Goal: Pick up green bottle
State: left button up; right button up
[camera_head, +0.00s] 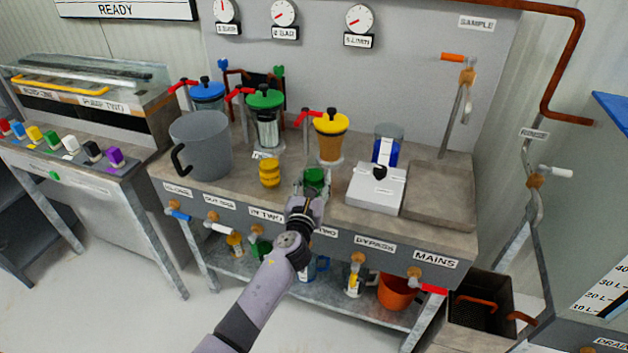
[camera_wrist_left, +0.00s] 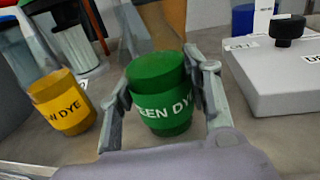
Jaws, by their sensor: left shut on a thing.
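In the head view the green bottle (camera_head: 315,180) is at the front of the bench top, partly hidden by my left gripper (camera_head: 312,190), whose arm comes up from the bottom. I cannot tell whether the bottle touches the bench. My right gripper is in neither view.
A yellow dye bottle (camera_head: 269,173) stands to the left, apart from the green one. A light grey box with a black knob (camera_head: 375,188) is close on the right. Green-lidded (camera_head: 265,115) and yellow-lidded (camera_head: 330,136) vessels stand behind. A grey jug (camera_head: 203,146) is further left.

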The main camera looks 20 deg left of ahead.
pick_arm(q)
jog(key=shift+c, duration=0.6)
jog(key=shift+r, duration=0.2)
jog(key=shift+r+p, duration=1.15)
jog(key=shift+r, duration=0.3)
notch_tip(320, 180, up, 11)
jog(key=p, duration=0.4)
jog(key=shift+r, duration=0.1)
notch_tip(320, 180, up, 5)
jog(key=p, duration=0.2)
send_over(311, 178)
jog(key=w, duration=0.3)
jog(key=shift+s+a+r, duration=0.1)
jog(key=shift+s+r, duration=0.05)
jog(key=shift+r, duration=0.1)
